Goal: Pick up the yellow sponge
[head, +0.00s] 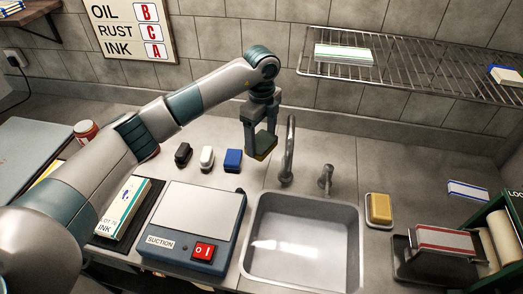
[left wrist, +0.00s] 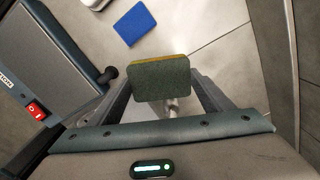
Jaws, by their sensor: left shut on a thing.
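The yellow sponge with a dark green scouring face (left wrist: 160,82) is between the fingers of my left gripper in the left wrist view. Its yellow layer shows as a thin strip along its upper edge. In the head view my left gripper (head: 262,146) is shut on it, above the counter behind the suction unit and left of the tap. My right gripper is in neither view.
A yellow block (head: 379,208) sits in a dish right of the sink (head: 303,240). A blue pad (head: 233,160) and black and white items lie left of the gripper. The suction unit (head: 192,230) stands in front. A wire shelf (head: 420,74) hangs at the back right.

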